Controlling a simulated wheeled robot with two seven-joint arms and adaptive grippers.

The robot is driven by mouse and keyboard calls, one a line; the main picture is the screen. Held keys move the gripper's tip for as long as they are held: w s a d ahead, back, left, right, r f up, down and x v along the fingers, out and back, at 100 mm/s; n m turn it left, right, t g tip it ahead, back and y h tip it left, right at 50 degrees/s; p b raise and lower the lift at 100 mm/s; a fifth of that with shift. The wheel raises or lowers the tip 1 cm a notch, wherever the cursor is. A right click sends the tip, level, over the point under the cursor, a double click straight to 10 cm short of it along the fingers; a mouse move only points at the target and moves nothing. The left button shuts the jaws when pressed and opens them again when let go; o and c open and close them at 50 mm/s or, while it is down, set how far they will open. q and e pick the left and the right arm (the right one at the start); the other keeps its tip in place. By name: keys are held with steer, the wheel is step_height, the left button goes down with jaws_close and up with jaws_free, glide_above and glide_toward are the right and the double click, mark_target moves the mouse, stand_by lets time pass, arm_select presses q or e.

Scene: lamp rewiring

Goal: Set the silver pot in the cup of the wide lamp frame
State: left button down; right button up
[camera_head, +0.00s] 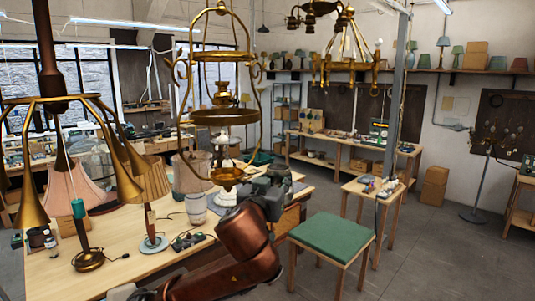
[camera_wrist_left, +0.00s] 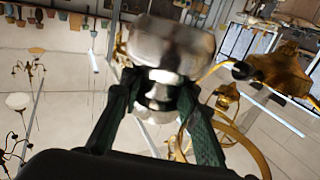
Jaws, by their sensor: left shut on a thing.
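The silver pot (camera_wrist_left: 170,45) is held between the two dark green fingers of my left gripper (camera_wrist_left: 165,100) in the left wrist view. It is shiny, rounded and partly blurred, with a narrower neck between the fingers. In the head view my left gripper (camera_head: 266,188) is beside the lower right of the wide lamp frame (camera_head: 223,116), a hanging brass frame with a ring and curled side arms. The frame's small brass cup (camera_head: 227,177) hangs at the bottom, just left of the gripper. The pot looks outside the cup. My right gripper is out of view.
A brass lamp with bell shades (camera_head: 65,100) hangs at left. The wooden workbench (camera_head: 150,262) below holds shaded lamps and a pale jar (camera_head: 196,208). A green-topped stool (camera_head: 331,237) stands to the right, with open floor beyond. A brass chandelier (camera_head: 345,55) hangs behind.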

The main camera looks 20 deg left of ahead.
arm_select(q)
steer(key=shift+n+y, duration=0.4)
steer(key=shift+y, duration=0.2)
steer(key=s+r, duration=0.1)
steer(key=r, duration=0.1)
steer(key=a+r, duration=0.1)
steer(key=r, duration=0.1)
steer(key=s+a+r, duration=0.1)
steer(key=r, duration=0.1)
steer(key=shift+s+p, duration=0.3)
steer(key=shift+w+a+f, duration=0.1)
steer(key=shift+w+a, duration=0.5)
steer(key=shift+a, duration=0.8)
steer(key=shift+w+a+f, duration=0.1)
steer(key=shift+w+a, duration=0.5)
steer(key=shift+a, duration=0.85)
steer(key=shift+w+a+f, duration=0.1)
steer(key=shift+w+a, duration=0.5)
steer(key=shift+a, duration=0.8)
steer(key=shift+w+a+f+b, duration=0.25)
steer(key=shift+w+a+f, duration=0.3)
steer(key=shift+a, duration=0.8)
steer(key=shift+w+a+f+b, duration=0.3)
steer(key=shift+w+a+f, duration=0.2)
steer(key=shift+a, duration=0.85)
steer(key=shift+w+a+f+b, duration=0.25)
steer(key=shift+w+a+f, duration=0.3)
steer(key=shift+a, duration=0.8)
steer(key=shift+w+f, duration=0.1)
steer(key=shift+f, duration=0.05)
